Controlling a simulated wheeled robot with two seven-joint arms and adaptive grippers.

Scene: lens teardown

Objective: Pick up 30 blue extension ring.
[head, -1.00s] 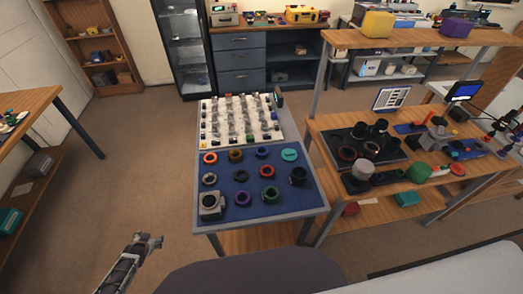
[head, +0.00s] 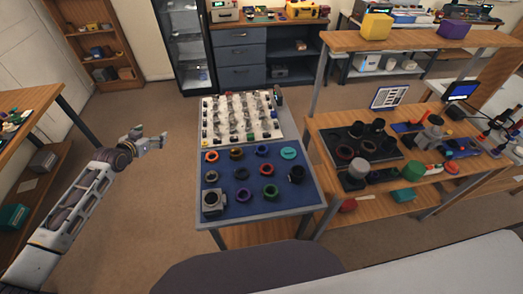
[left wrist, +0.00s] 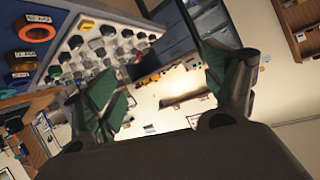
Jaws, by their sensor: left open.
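Several rings lie on the blue mat (head: 226,181) on the table. A blue-violet ring (head: 243,195) is in the front row, between a grey block-shaped part and a green ring. A darker bluish ring (head: 262,151) is in the back row; I cannot tell which one is the 30 ring. My left gripper (head: 160,140) is open and empty, in the air left of the table, apart from the rings. In the left wrist view its fingers (left wrist: 170,100) are spread with nothing between them. My right gripper is out of view.
Orange (head: 211,156), green (head: 270,191) and black (head: 297,174) parts stand close by on the mat. A white tray of small parts (head: 208,122) lies behind it. A wooden bench (head: 375,204) stands at the right. The floor left of the table is clear.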

